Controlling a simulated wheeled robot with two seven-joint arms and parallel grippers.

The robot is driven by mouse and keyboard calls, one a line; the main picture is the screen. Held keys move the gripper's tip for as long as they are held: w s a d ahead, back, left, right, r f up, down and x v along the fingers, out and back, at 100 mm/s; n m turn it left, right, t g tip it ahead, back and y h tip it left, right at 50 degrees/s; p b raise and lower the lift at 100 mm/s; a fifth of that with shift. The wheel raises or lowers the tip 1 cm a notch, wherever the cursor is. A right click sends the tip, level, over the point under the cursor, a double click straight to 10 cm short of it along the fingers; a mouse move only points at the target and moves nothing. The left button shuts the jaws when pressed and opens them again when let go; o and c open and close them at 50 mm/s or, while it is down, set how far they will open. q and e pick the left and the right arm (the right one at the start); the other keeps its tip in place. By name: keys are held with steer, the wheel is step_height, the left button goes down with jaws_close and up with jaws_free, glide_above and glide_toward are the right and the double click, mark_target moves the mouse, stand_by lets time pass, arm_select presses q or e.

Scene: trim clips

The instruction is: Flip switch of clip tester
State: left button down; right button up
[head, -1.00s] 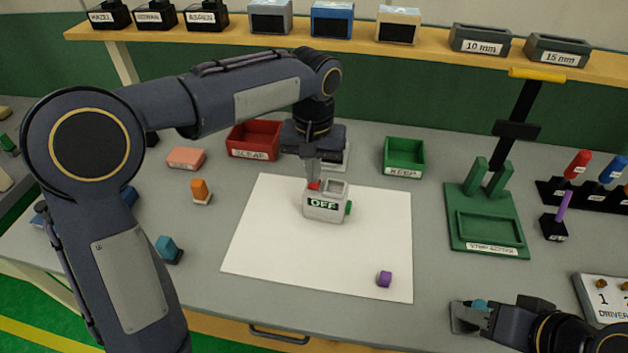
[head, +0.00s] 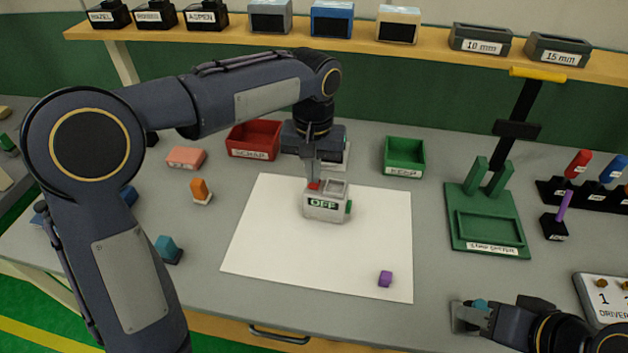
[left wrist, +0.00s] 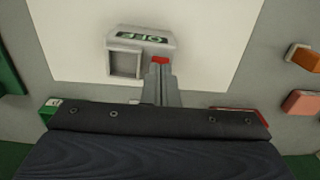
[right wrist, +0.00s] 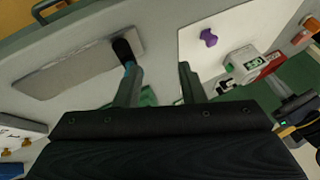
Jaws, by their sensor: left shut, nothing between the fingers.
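The clip tester (head: 340,207) is a light grey box on the white sheet. My right gripper (right wrist: 158,80) is open near the front right table edge, beside a teal and black object (right wrist: 124,52).
A purple clip (head: 385,279) lies on the white sheet (head: 270,245). A red scrap bin (head: 254,141) and a green keep bin (head: 404,156) stand behind. A green press (head: 487,220) stands right. Orange (head: 201,190) and teal (head: 168,249) pieces lie left.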

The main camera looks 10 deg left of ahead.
mark_target(313, 186)
arm_select(q)
steer(key=shift+s+f+b, duration=0.1)
steer(key=shift+f+b, duration=0.4)
steer(key=shift+f, duration=0.4)
stand_by(0.3)
step_height(313, 186, up, 7)
steer(key=p, duration=0.6)
steer(key=shift+r+p, duration=0.1)
steer(key=shift+p, duration=0.3)
steer(key=s+a+r+t+h, duration=0.2)
steer(key=s+a+r, duration=0.1)
steer(key=s+a, duration=0.8)
steer(key=s+f+n+t+h, duration=0.1)
steer(key=s+f+t, duration=0.2)
steer(key=s, duration=0.9)
step_height(313, 186, down, 2)
steer(key=shift+s+f+n+t+h, duration=0.1)
steer(key=shift+s+n+t+h, duration=0.2)
steer(key=shift+n+h, duration=0.1)
